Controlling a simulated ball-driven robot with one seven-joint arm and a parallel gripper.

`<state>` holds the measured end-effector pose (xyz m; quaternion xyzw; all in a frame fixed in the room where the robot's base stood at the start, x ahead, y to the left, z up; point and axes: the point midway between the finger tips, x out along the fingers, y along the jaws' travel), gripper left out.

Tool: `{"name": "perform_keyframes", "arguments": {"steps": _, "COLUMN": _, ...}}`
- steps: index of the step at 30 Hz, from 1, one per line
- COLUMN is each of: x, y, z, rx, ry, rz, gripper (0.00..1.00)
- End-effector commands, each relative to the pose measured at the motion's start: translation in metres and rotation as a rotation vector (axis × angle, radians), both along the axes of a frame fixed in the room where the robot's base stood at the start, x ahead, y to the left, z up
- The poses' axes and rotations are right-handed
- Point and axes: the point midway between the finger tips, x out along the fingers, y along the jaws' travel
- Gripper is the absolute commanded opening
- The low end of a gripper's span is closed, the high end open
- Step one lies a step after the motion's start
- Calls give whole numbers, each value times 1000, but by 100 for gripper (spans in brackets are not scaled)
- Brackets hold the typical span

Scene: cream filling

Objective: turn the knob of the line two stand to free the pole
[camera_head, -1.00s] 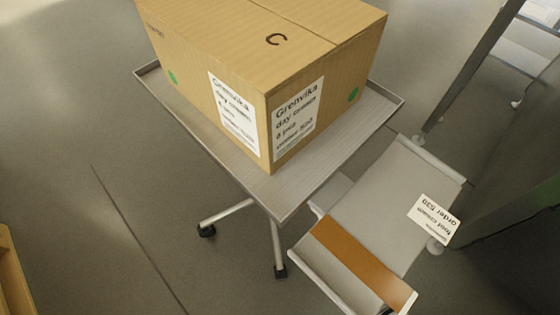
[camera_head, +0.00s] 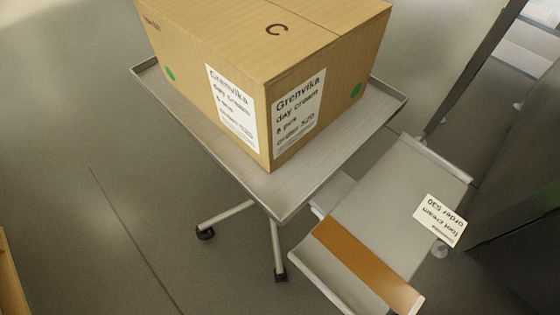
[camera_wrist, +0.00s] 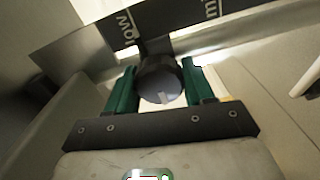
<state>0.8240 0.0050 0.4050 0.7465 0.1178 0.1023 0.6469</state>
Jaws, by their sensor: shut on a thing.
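In the wrist view, a dark round knob (camera_wrist: 160,84) with a light mark on its face sits between the two green fingers of my gripper (camera_wrist: 161,70). The fingers are shut on the knob, one on each side. Behind it is a dark strip (camera_wrist: 165,28) with white lettering, of which "low" and "mi" can be read. The pole is not clearly identifiable in either view. The head view does not show my gripper or the knob.
In the head view, a cardboard box (camera_head: 225,45) labelled Grenvika day cream stands on a wheeled metal tray table (camera_head: 240,180). Beside it is a grey conveyor (camera_head: 390,205) with an orange band (camera_head: 365,265) and a foot cream order card (camera_head: 440,220).

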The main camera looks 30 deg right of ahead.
Motion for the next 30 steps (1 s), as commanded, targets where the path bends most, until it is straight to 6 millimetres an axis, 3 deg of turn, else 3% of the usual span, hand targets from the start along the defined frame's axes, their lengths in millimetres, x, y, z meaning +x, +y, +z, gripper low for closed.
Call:
{"name": "perform_keyframes", "arguments": {"steps": 10, "x": -1, "y": 1, "z": -2, "rx": -3, "ry": 3, "rz": 3, "gripper": 22}}
{"name": "perform_keyframes", "arguments": {"steps": 11, "x": -1, "y": 1, "z": -2, "rx": -3, "ry": 3, "rz": 3, "gripper": 54}}
{"name": "perform_keyframes", "arguments": {"steps": 18, "x": -1, "y": 1, "z": -1, "rx": -2, "ry": 1, "rz": 1, "gripper": 76}}
{"name": "perform_keyframes", "arguments": {"steps": 26, "x": -2, "y": 0, "z": 0, "rx": -1, "ry": 0, "rz": 1, "gripper": 76}}
{"name": "perform_keyframes", "arguments": {"steps": 30, "x": -15, "y": -5, "z": 0, "rx": -1, "ry": 3, "rz": 0, "gripper": 76}}
